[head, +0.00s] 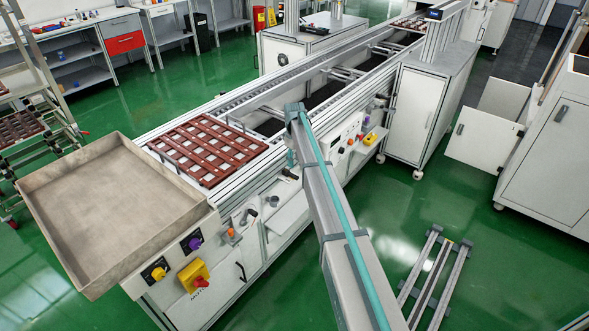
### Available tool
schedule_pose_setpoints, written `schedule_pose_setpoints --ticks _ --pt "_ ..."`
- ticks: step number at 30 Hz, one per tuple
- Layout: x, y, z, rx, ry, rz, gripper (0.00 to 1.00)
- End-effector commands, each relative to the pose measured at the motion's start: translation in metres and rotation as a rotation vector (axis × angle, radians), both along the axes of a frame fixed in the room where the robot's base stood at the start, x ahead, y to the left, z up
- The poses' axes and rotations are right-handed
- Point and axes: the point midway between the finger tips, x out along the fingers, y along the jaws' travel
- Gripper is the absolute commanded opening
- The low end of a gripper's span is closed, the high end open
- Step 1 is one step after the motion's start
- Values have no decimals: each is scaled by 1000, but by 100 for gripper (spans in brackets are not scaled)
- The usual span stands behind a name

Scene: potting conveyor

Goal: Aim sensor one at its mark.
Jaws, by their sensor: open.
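Sensor one and its mark cannot be told apart with certainty at this size. Small dark grey fittings (272,201) sit on the near side of the conveyor (262,157), above its front panel. My arm rises from the bottom of the head view and crosses in front of the conveyor's near side. My gripper is not clearly seen; the arm hides part of the conveyor front.
A brown slatted tray (208,150) lies on the conveyor's near end, beside a large empty beige bin (105,205). Knobs and a yellow switch (194,277) are on the front panel. A white cabinet (418,100) stands right of my arm. A metal frame (436,275) lies on the green floor.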

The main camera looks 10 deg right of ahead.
Motion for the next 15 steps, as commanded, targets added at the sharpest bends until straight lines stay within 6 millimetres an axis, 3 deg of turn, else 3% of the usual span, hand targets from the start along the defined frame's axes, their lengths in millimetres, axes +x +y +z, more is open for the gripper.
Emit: schedule_pose_setpoints --ticks 6,15 --pt "0 0 32 0 0 0 42" --pt "0 0 41 0 0 0 42"
